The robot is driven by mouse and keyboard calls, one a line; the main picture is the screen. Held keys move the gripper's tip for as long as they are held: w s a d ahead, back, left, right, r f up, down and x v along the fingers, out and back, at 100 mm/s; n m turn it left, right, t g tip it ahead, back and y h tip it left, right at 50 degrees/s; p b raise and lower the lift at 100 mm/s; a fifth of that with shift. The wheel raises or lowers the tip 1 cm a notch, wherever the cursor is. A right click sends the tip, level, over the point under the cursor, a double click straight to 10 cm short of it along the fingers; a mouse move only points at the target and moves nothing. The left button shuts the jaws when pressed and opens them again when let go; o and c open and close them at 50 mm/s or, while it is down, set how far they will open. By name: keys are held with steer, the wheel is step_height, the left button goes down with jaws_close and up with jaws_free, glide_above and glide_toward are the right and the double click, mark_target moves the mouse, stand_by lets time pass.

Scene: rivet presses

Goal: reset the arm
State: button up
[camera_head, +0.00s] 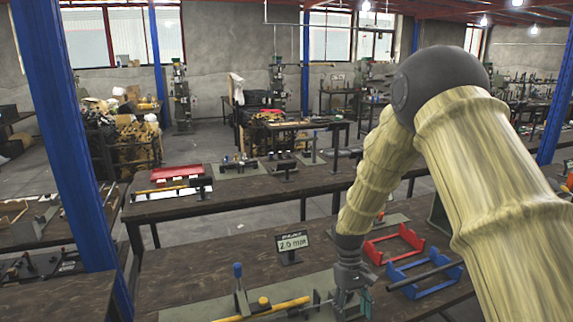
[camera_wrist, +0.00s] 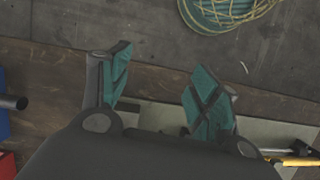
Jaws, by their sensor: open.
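My arm reaches down from the right side of the head view over the near workbench. My gripper (camera_head: 352,302) is low over the right part of the press fixture at the bench's front. In the wrist view, my gripper (camera_wrist: 158,95) shows two teal-padded fingers spread apart with nothing between them. A grey plate (camera_wrist: 265,130) lies below the fingers, and a yellow bar (camera_wrist: 300,161) shows at the lower right. In the head view the fixture has a yellow bar (camera_head: 285,306) and a blue-topped lever (camera_head: 238,283).
A sign reading 2.0 mm (camera_head: 291,243) stands behind the fixture. A red rack (camera_head: 394,243) and a blue rack (camera_head: 424,271) sit right of my gripper. A blue post (camera_head: 62,130) rises at left.

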steer(key=s+d+f, duration=0.1)
steer(key=s+f, duration=0.9)
steer(key=f, duration=0.5)
steer(key=s+d+f+m+t, duration=0.1)
steer(key=s+f, duration=0.3)
steer(key=s, duration=0.5)
steer(key=s+d+f+m+t+b, duration=0.1)
steer(key=s+f, duration=0.3)
steer(key=s, duration=0.6)
steer(key=s+d+f+m+t+y+b, duration=0.1)
steer(key=s+f, duration=0.3)
steer(key=s, duration=0.6)
steer(key=shift+d+f+m+t, duration=0.25)
steer(key=shift+f+m+t, duration=0.05)
steer(key=shift+t, duration=0.1)
steer(key=shift+s, duration=0.15)
stand_by(1.9)
